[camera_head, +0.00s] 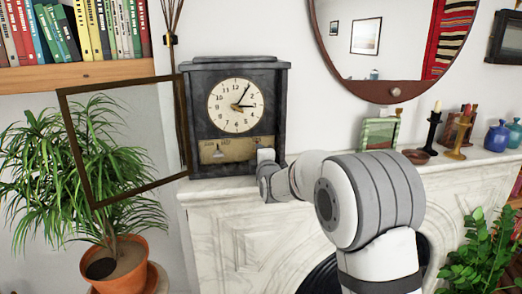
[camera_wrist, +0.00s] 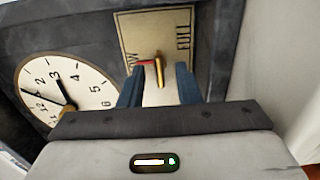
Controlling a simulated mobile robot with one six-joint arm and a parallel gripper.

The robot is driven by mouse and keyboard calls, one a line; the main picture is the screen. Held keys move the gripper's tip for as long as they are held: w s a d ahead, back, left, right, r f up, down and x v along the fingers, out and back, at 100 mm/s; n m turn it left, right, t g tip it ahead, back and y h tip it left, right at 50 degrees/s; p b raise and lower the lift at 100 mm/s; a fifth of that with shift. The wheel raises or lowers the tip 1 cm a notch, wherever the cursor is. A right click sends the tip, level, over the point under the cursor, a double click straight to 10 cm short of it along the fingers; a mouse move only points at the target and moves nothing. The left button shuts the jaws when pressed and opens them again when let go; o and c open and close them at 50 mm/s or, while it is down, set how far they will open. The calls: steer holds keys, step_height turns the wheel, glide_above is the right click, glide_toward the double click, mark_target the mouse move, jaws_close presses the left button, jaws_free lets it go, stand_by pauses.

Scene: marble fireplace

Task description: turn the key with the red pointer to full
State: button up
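The dark mantel clock (camera_head: 235,115) stands on the mantel with a pale brass plate (camera_head: 228,150) below its dial. In the wrist view the plate (camera_wrist: 150,30) carries a brass key (camera_wrist: 159,70) with a small red pointer (camera_wrist: 146,62). The pointer points left, towards the partly hidden LOW label; the FULL label (camera_wrist: 183,38) is on the right. My gripper (camera_wrist: 160,84) is at the key, its two blue-grey fingers apart on either side of it, with gaps visible. In the head view my gripper (camera_head: 264,156) is at the plate's right end and hides this key.
The clock's glazed door (camera_head: 122,195) hangs open to the left. A second key (camera_head: 218,151) is on the plate's left part. A green frame (camera_head: 379,133), candlesticks (camera_head: 432,128) and blue vases (camera_head: 497,136) stand farther right on the mantel. A potted plant (camera_head: 115,265) is below left.

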steer(key=shift+w+a, duration=0.15)
steer(key=shift+w, duration=0.45)
steer(key=shift+c, duration=0.4)
jaws_close()
